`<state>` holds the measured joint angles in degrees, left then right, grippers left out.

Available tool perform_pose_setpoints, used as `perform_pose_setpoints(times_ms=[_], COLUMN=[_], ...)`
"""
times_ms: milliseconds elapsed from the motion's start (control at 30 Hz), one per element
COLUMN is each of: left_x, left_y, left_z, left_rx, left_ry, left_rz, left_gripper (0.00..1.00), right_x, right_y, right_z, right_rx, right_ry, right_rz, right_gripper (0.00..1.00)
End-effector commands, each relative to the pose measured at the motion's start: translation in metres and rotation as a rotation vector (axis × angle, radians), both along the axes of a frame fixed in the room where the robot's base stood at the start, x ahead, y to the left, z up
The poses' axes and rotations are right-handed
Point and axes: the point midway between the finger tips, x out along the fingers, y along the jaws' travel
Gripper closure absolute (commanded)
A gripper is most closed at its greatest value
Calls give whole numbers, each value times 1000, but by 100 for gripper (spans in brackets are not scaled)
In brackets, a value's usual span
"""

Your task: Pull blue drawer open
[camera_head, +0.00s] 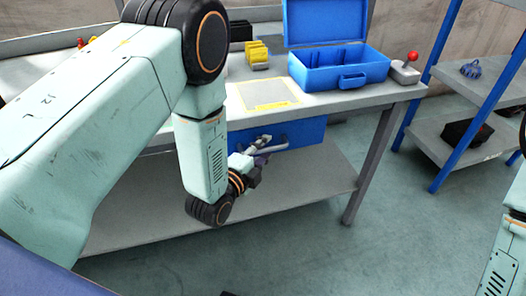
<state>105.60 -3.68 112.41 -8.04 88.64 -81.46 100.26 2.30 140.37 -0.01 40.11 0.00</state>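The blue drawer (303,134) hangs under the grey workbench top, and its front looks flush under the edge. A grey handle shows on its front, partly hidden by my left gripper. My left gripper (262,150) is at the handle, reaching up to it from the lower left. Its fingers are small and overlap the handle in the picture. I cannot tell whether they are closed around it or only beside it. My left arm covers the left part of the drawer. My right gripper is not in view; only part of my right arm shows at the right edge.
On the workbench (325,101) stand an open blue toolbox (340,75), a yellow part rack (257,54), a yellow-framed plate (266,95) and a red-knobbed joystick (405,69). A lower shelf (305,180) lies below the drawer. A blue-framed rack (447,93) stands right. Floor between is clear.

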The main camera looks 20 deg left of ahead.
Motion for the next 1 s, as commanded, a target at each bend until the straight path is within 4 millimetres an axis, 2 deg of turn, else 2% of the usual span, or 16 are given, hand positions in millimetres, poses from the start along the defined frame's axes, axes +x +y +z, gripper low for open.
perform_pose_setpoints(times_ms=[233,633,1000], left_x=[1,0,0], left_y=[0,0,0], left_z=[0,0,0], left_rx=[0,-1,-1], left_ry=[0,0,0], left_rz=[0,0,-1], left_gripper=[65,99,100], right_x=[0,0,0], right_y=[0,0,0], right_z=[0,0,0], right_rx=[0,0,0], right_ry=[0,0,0], right_rz=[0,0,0], right_gripper=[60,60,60])
